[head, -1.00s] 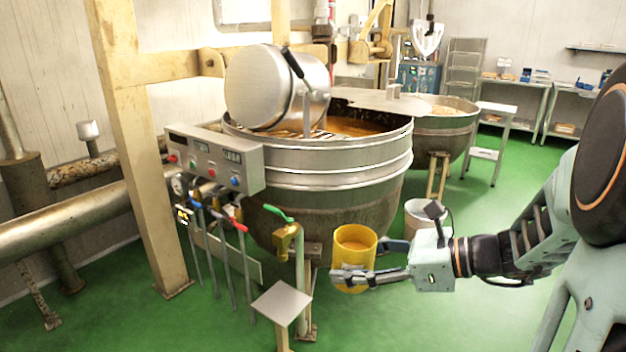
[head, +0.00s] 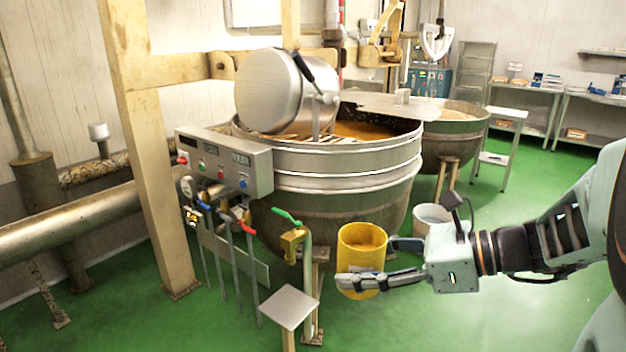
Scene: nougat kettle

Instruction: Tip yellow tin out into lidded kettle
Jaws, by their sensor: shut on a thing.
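The yellow tin (head: 361,236) is upright, with light brown contents showing inside its rim. My gripper (head: 368,262) is shut on the tin from the right, one finger across its front and the other partly hidden behind it. The tin is in front of the kettle, below its rim in the picture. The lidded kettle (head: 345,167) is a large steel vessel with brown contents. Its round metal lid (head: 275,92) with a black handle is tilted up at the left, and a flat cover lies across the back right.
A control box (head: 222,163) with buttons sits at the kettle's left front, above pipes and coloured valve handles. A small square-topped stand (head: 287,306) is in front. A white bucket (head: 432,218) is behind my gripper. A second kettle (head: 455,135) stands behind right. Green floor is open at right.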

